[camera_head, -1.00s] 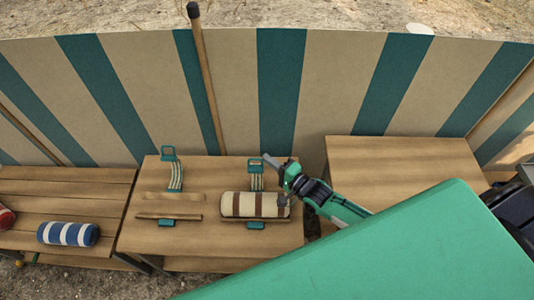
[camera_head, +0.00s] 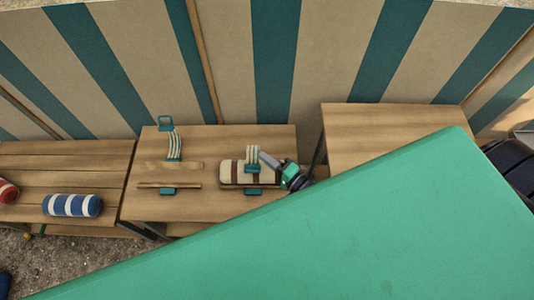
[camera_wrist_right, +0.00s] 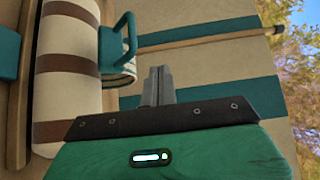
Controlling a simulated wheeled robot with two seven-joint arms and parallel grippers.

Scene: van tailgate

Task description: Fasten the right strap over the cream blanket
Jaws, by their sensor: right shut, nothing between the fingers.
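The cream blanket (camera_head: 228,172), a roll with brown bands, lies on the right part of the middle table. It also shows in the right wrist view (camera_wrist_right: 68,75). The right strap (camera_head: 253,151), striped cream, bends forward from behind the roll, with its teal buckle (camera_head: 253,168) over the roll; the buckle loop also shows in the right wrist view (camera_wrist_right: 130,35). A teal catch (camera_head: 253,191) sits at the table front. The buckle is apart from the catch. My right gripper (camera_head: 264,157) is shut and empty beside the strap's right side; its fingertips show in the wrist view (camera_wrist_right: 158,72). My left gripper is out of view.
The left strap (camera_head: 173,143) stands up behind an empty place with a wooden rail (camera_head: 168,185) in front. A blue-and-white roll (camera_head: 72,205) and a red roll (camera_head: 8,191) lie on the left bench. The right table (camera_head: 385,130) is bare where visible.

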